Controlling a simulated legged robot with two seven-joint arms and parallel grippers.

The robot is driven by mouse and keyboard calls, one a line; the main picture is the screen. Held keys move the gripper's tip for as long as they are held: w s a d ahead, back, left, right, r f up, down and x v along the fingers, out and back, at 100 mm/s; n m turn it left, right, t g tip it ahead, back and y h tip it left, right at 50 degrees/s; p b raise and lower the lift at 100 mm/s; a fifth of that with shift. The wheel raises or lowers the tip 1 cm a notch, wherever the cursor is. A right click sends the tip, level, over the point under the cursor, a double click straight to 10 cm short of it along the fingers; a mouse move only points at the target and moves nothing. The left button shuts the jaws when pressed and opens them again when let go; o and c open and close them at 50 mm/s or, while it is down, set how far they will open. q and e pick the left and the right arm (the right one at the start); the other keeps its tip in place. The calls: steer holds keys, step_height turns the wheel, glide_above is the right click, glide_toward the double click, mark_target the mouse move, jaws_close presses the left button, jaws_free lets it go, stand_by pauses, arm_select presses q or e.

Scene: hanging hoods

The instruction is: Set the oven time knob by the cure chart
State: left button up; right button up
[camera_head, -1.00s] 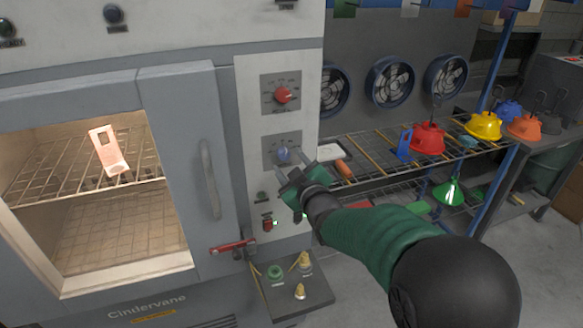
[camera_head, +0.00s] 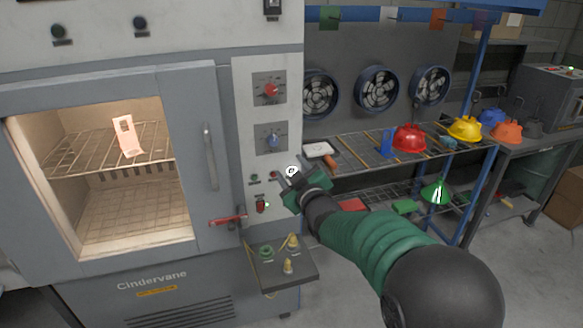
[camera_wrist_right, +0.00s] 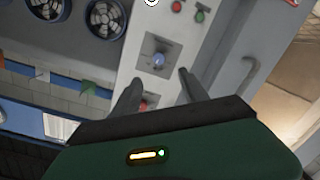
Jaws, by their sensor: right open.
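The oven (camera_head: 205,265) has a grey control panel with a red knob (camera_head: 270,90) above a blue knob (camera_head: 273,141), each on a marked dial plate. The dial lettering is too small to read. My right gripper (camera_head: 286,183) is open and empty, below and slightly right of the blue knob, apart from it. In the right wrist view the blue knob (camera_wrist_right: 158,60) lies beyond the gap between the open fingertips (camera_wrist_right: 156,82), and the red knob (camera_wrist_right: 148,101) is partly hidden. No cure chart can be made out. My left gripper is out of view.
The lit oven chamber holds a pale tag (camera_head: 127,136) on a rack. To the right, a wire shelf carries coloured hoods, including a red one (camera_head: 409,139).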

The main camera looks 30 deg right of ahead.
steer(key=r+m+p, duration=0.1)
steer(key=m+p, duration=0.2)
steer(key=p, duration=0.3)
steer(key=m+t+p, duration=0.1)
steer(key=m+p, duration=0.3)
steer(key=p, duration=0.3)
glide_toward(274, 143)
steer(key=shift+h, duration=0.3)
steer(key=x, duration=0.9)
steer(key=shift+a, duration=0.15)
steer(key=shift+c, duration=0.3)
jaws_close()
steer(key=n+b, duration=0.2)
steer(key=b, duration=0.1)
steer(key=shift+f, duration=0.3)
steer(key=shift+r+n+b, duration=0.1)
steer(key=shift+n+b, duration=0.2)
steer(key=shift+b, duration=0.05)
steer(key=shift+r, duration=0.2)
